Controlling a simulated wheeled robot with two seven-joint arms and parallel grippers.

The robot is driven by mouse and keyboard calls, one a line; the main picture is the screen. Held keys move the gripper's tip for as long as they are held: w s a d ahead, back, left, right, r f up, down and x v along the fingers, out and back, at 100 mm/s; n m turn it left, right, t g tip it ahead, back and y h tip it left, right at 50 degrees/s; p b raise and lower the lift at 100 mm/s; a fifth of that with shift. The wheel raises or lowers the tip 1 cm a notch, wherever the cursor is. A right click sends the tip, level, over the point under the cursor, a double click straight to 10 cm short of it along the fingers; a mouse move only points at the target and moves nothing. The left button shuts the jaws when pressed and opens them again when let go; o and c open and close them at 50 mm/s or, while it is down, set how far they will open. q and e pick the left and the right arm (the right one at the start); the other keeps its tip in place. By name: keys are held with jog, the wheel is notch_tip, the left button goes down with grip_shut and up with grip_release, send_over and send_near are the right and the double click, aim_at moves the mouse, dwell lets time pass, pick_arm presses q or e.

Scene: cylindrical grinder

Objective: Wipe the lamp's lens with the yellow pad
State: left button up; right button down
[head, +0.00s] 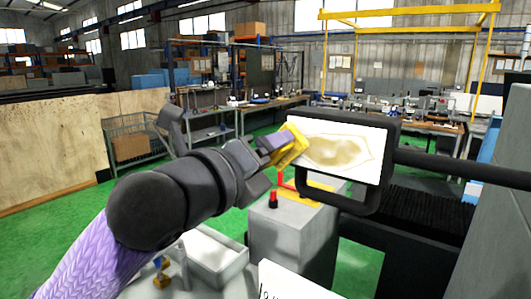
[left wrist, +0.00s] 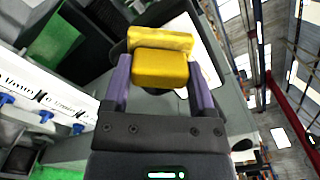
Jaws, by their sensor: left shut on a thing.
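The lamp (head: 392,121) has a dark frame around a pale rectangular lens (head: 372,135). A brownish smear (head: 335,150) covers the middle of the lens. My left gripper (head: 275,147) is shut on the yellow pad (head: 290,147), which is at the left edge of the lens. I cannot tell whether the pad touches the lens. In the left wrist view the pad (left wrist: 161,60) sits between the two purple fingers (left wrist: 160,88), with part of the pale lens (left wrist: 205,62) behind it. My right gripper is not in view.
A dark arm (head: 460,167) holds the lamp from the right. Below it stands a grey box (head: 290,240) with a red button (head: 273,199). A white tray (head: 212,255) is at the lower left. Workbenches (head: 420,122) stand farther back, with open green floor (head: 70,220) at left.

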pick_arm(q)
jog(key=shift+p+x, duration=0.4)
jog(key=shift+x, duration=0.45)
